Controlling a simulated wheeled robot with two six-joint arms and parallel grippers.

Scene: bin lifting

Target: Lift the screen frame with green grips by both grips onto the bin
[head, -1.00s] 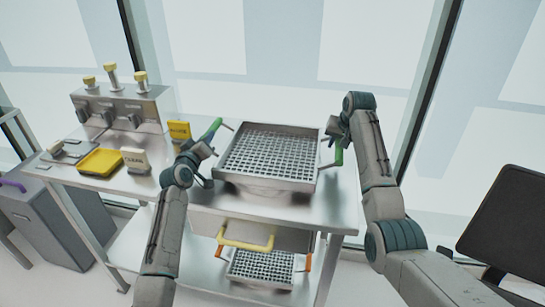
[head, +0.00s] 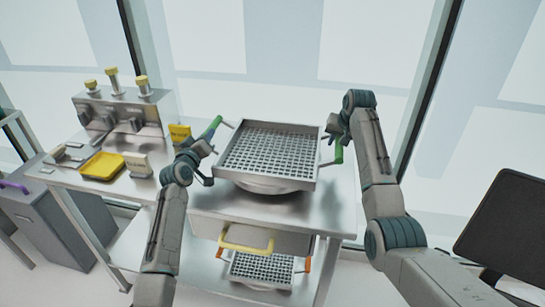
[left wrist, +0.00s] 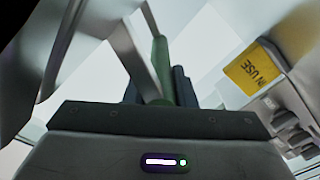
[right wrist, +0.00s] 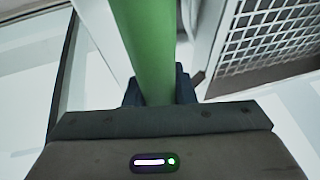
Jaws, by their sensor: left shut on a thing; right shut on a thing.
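The screen frame (head: 222,171) is a square metal tray with a mesh floor and a green grip on each side. It is held above the table, roughly level, over a round metal vessel (head: 270,188) that may be the bin; the frame hides most of it. My left gripper (head: 203,147) is shut on the left green grip (head: 213,127), which also shows in the left wrist view (left wrist: 160,60). My right gripper (head: 336,138) is shut on the right green grip (head: 338,153), seen large in the right wrist view (right wrist: 145,45).
The steel table (head: 335,215) is bare around the vessel. A yellow-handled drawer or container (head: 265,235) and an orange-gripped screen (head: 262,268) are below.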

